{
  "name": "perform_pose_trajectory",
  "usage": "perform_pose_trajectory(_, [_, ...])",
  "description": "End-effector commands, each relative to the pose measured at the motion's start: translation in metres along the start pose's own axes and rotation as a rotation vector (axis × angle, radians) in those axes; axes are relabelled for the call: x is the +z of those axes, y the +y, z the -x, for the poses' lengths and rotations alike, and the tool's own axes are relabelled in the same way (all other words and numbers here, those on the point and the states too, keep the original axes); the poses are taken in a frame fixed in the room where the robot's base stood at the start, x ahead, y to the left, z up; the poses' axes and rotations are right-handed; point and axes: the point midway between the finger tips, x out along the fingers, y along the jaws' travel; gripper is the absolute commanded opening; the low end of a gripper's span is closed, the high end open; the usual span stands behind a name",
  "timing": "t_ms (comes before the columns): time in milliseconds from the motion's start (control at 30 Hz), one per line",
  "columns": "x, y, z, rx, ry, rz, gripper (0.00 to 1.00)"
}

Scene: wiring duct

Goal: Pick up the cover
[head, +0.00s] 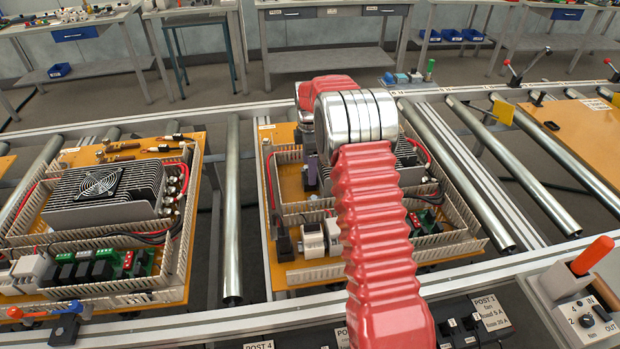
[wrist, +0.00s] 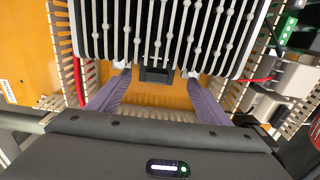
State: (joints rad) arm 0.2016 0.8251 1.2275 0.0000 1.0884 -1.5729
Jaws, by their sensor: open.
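I cannot make out a separate cover for certain; it may be hidden behind my arm in the head view. Slotted beige wiring duct (head: 268,180) runs around the middle orange board (head: 283,276). My gripper, mostly hidden behind my red arm in the head view, shows in the wrist view (wrist: 155,78) with two purple fingers spread apart. Between the fingers I see bare orange board, a strip of beige duct and a small dark block. Nothing is visibly held. A black finned heat sink (wrist: 160,35) lies just beyond the fingertips.
Light terminal blocks (head: 318,238) and green connectors (head: 425,218) crowd the middle board. A similar board with a fan-topped heat sink (head: 98,188) stands left. Steel rollers (head: 232,205) flank the boards. A red-handled lever box (head: 590,258) stands at front right.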

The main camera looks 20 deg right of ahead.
Motion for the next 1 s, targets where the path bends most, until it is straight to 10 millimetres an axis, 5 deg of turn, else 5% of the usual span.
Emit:
perform_pose_trajectory(400, [-0.001, 0.005, -0.046, -0.001, 0.000, 0.000, 0.72])
perform_pose_trajectory(1000, [-0.001, 0.005, -0.048, 0.000, 0.000, 0.000, 0.70])
